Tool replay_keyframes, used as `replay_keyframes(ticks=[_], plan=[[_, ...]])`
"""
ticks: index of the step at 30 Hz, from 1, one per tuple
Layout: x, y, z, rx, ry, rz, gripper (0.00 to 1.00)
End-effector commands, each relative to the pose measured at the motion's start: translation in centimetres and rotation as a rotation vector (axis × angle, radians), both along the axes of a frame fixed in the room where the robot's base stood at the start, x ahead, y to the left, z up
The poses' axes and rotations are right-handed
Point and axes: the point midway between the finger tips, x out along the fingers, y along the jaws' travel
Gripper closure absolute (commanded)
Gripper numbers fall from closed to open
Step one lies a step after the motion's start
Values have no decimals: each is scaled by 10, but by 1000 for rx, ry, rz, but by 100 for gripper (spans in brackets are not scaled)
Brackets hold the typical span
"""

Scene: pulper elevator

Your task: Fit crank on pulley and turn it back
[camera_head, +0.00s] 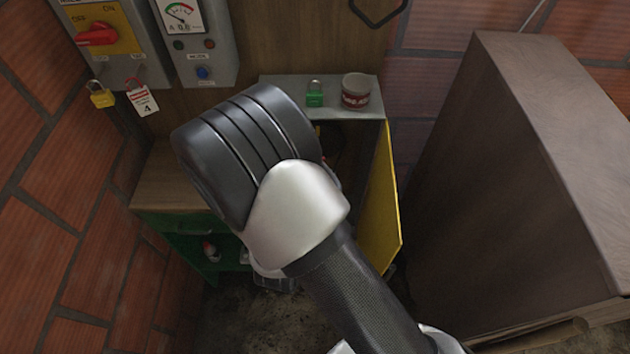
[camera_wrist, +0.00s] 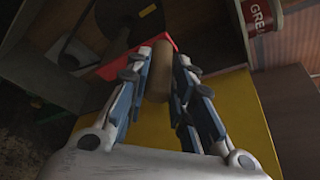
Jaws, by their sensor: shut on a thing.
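In the wrist view my gripper (camera_wrist: 160,88) is shut on the wooden handle (camera_wrist: 160,72) of the crank. The crank's red arm (camera_wrist: 112,68) lies just beyond the fingers and slants toward the left. A dark round pulley (camera_wrist: 105,32) with a belt loop shows beyond it at the upper left. I cannot tell whether the crank is seated on the pulley. In the head view my arm hides the gripper, the crank and most of the pulley.
A yellow panel (camera_head: 385,200) stands close right of my arm. A shelf (camera_head: 290,82) above holds a green padlock (camera_head: 314,95) and a grease tin (camera_head: 356,91). A brown cabinet (camera_head: 510,180) fills the right. Control boxes (camera_head: 205,55) hang upper left. Some floor (camera_head: 265,325) is clear.

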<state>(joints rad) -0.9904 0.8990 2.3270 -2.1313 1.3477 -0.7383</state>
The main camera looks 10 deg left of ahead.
Motion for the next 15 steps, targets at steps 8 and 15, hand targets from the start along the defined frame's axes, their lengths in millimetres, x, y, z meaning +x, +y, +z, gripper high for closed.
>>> replay_keyframes(ticks=[8,15], plan=[[1,0,1,1,-2,0,100],[5,1,1,2,-1,0,100]])
